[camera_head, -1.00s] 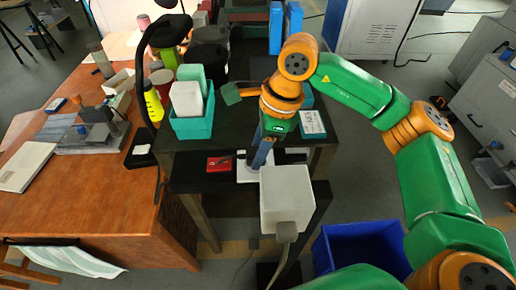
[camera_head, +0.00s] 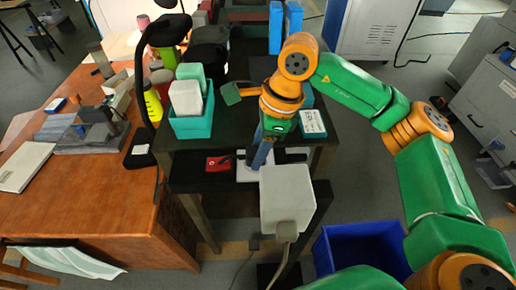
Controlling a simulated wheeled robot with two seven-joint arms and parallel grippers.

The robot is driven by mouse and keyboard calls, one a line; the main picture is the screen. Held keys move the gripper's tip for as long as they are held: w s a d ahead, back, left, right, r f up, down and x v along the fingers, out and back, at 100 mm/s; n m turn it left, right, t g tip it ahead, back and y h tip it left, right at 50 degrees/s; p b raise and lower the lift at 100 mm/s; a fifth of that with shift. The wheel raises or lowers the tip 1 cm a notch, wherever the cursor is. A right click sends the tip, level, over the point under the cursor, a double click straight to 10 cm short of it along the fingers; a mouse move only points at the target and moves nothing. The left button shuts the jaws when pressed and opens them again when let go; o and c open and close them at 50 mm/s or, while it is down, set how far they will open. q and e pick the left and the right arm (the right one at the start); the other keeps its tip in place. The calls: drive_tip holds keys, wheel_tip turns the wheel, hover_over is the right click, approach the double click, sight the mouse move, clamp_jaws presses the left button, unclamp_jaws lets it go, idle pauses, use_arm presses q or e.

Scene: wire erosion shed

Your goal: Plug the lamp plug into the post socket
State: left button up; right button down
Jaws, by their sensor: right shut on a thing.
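My right gripper (camera_head: 262,153) points down over the dark lower shelf, beside a white plate (camera_head: 246,174). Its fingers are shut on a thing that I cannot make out. A pale box (camera_head: 287,195) stands just in front of the gripper and hides part of the area. It looks like the head of the post. A grey plug-like piece (camera_head: 286,231) with a thick cable is on its near side. I cannot identify the lamp plug for certain. The black lamp (camera_head: 147,100) stands at the left, its cord hanging over the table edge. My left gripper is not in view.
A teal bin (camera_head: 193,126) with pale containers stands on the dark table left of my gripper. A red item (camera_head: 219,163) lies on the lower shelf. A blue crate (camera_head: 355,256) is on the floor at the right. The wooden table (camera_head: 95,205) fills the left.

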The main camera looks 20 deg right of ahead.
drive_tip(key=shift+f+b, duration=0.4)
drive_tip(key=shift+f, duration=0.1)
drive_tip(key=shift+c, duration=1.7)
unclamp_jaws()
drive_tip(key=shift+r, duration=0.2)
drive_tip(key=v, duration=0.6)
drive_tip(key=shift+d+r+b, duration=0.2)
drive_tip(key=shift+r+b, duration=0.15)
drive_tip(key=shift+r, duration=0.05)
